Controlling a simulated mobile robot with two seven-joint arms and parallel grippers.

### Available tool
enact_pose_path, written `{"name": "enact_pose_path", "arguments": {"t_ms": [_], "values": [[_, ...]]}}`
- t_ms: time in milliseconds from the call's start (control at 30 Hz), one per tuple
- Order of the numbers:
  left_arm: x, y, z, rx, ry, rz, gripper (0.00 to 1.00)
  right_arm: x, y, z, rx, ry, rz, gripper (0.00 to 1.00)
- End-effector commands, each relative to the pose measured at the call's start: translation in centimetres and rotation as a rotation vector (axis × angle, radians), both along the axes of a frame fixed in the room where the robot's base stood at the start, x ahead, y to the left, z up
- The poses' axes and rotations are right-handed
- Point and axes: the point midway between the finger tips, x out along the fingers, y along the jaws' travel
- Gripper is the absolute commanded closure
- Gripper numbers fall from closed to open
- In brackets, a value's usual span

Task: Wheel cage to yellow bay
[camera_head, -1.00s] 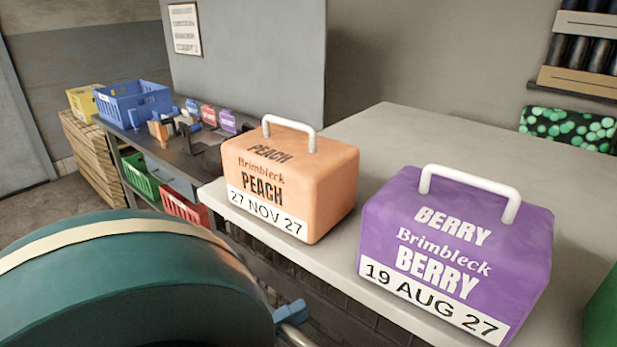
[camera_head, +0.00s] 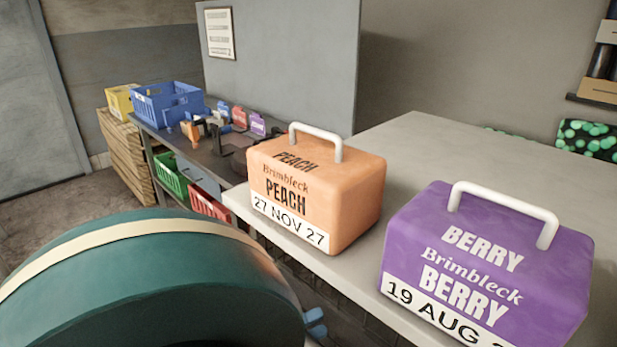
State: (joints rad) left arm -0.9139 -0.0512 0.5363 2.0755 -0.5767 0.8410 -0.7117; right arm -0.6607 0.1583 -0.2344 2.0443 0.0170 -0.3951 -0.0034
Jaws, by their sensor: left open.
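No wheeled cage and no yellow bay show in the head view. Of my left gripper (camera_head: 316,325), only a small blue part shows at the bottom edge, by the front of the pale counter, and it is open. The rest of it is hidden behind a large teal rounded form with a cream band, which fills the lower left. I see nothing held. My right gripper is not in view.
A pale counter (camera_head: 425,150) carries an orange PEACH case (camera_head: 340,195) and a purple BERRY case (camera_head: 490,265). Behind stand a darker bench with a blue crate (camera_head: 168,105), a yellow box (camera_head: 121,102) and wooden slats (camera_head: 125,150). Bare floor (camera_head: 60,205) shows at left.

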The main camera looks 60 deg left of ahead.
Motion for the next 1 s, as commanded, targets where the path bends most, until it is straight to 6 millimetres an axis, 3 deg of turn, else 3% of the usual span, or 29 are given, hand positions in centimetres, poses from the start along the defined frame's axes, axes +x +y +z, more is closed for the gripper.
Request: {"name": "enact_pose_path", "arguments": {"t_ms": [367, 800, 1000], "values": [[-1.0, 0.2, -0.4, -0.001, 0.003, 0.000, 0.55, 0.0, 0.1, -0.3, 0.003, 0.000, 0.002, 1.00], [-9.8, 1.7, -2.2, -0.001, 0.005, 0.003, 0.55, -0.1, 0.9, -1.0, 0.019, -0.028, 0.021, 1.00], [-12.2, 2.0, -2.4, 0.000, 0.002, 0.001, 0.55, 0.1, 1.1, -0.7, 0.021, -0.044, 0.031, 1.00]]}}
